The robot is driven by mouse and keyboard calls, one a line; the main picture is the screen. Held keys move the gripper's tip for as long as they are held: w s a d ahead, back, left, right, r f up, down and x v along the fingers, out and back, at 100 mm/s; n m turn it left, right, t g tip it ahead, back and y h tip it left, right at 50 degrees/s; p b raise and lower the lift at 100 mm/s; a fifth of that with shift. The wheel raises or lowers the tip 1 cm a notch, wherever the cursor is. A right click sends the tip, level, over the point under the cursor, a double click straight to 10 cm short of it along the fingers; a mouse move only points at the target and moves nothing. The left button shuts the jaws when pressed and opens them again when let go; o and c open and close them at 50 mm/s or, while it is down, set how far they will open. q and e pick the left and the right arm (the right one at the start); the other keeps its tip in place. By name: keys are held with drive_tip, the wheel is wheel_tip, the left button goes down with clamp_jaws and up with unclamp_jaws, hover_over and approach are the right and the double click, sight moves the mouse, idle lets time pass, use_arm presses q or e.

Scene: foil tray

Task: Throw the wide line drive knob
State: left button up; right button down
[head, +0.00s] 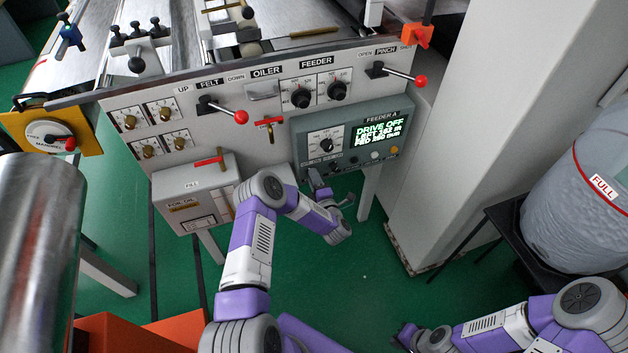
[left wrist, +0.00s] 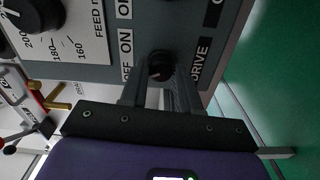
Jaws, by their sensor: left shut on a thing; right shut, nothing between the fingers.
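The dark drive knob (left wrist: 160,68) shows in the left wrist view between ON and OFF labels on one side and a DRIVE label on the other. My left gripper (left wrist: 160,88) is shut on it, one finger on each side. In the head view my left gripper (head: 316,178) is at the lower edge of the grey FEEDER A box (head: 299,150); the grasp is too small to tell there. The box's lit display (head: 378,132) reads DRIVE OFF on its top line. My right gripper (head: 402,333) is shut and empty, low at the right, away from the panel.
A feed dial (head: 326,145) sits on the same box. Red-ball levers (head: 241,117) and (head: 420,81) stick out above. A pale pillar (head: 430,130) stands to the right. Green floor lies below.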

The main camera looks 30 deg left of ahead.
use_arm(q)
drive_tip(key=shift+d+n, duration=0.1)
drive_tip(key=shift+n, duration=0.5)
drive_tip(key=o, duration=1)
drive_tip(key=shift+o, duration=0.2)
drive_tip(key=p+v, duration=0.2)
drive_tip(key=v, duration=0.5)
drive_tip(key=shift+s+d+p, duration=0.15)
drive_tip(key=shift+s+p, duration=0.05)
drive_tip(key=shift+p, duration=0.1)
